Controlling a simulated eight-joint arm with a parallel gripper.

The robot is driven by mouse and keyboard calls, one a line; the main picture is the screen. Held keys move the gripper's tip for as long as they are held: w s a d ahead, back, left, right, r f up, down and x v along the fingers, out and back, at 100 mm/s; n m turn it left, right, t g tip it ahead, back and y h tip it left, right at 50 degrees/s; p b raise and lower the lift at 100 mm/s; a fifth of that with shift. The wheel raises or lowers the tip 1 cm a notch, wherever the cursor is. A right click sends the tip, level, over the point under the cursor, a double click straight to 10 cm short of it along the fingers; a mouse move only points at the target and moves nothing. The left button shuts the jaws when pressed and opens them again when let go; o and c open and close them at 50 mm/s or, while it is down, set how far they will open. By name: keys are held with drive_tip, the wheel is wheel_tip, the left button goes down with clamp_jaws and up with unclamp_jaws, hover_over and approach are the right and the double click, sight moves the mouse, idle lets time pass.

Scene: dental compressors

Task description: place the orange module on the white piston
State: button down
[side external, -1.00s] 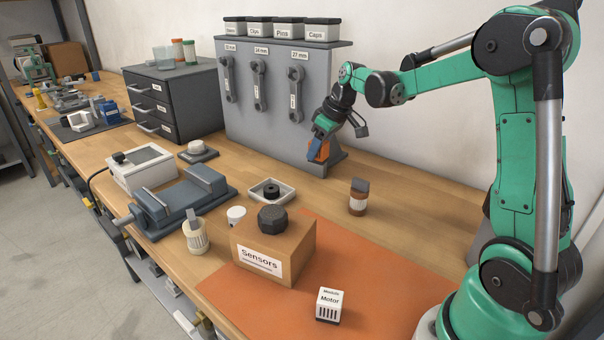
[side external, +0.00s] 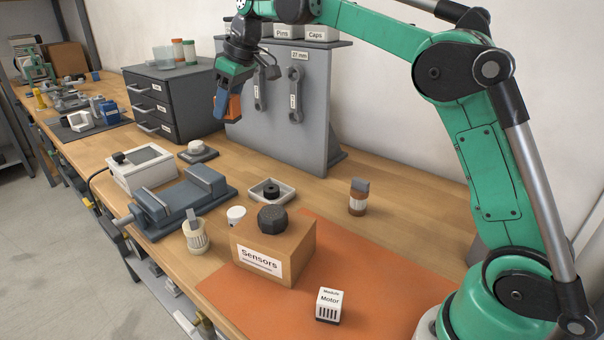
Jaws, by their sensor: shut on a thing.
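My gripper (side external: 226,104) is shut on the orange module (side external: 235,107) and holds it in the air in front of the grey tool panel, above the bench. Its blue finger covers part of the module. A short white cylinder (side external: 236,213), which looks like the white piston, stands upright on the bench behind the left corner of the Sensors box; its lower part is partly hidden. The gripper is well above and behind it, apart from it. A white round piece (side external: 197,147) on a dark plate is another pale part, nearer below the gripper.
A Sensors box (side external: 273,250) carries a dark knob (side external: 272,217). A blue-grey vise (side external: 182,203), a cream filter (side external: 196,236) and a white tray (side external: 286,196) crowd the cylinder. The tool panel (side external: 320,110) rises behind.

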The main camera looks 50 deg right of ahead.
sight(230, 210)
drive_tip(key=shift+w+a+f, duration=0.15)
drive_tip(key=shift+a+f, duration=0.05)
drive_tip(key=shift+a, duration=0.35)
wheel_tip(230, 210, down, 20)
drive_tip(key=shift+r, duration=0.25)
drive_tip(key=shift+c, duration=2.2)
unclamp_jaws()
drive_tip(key=shift+f, duration=0.1)
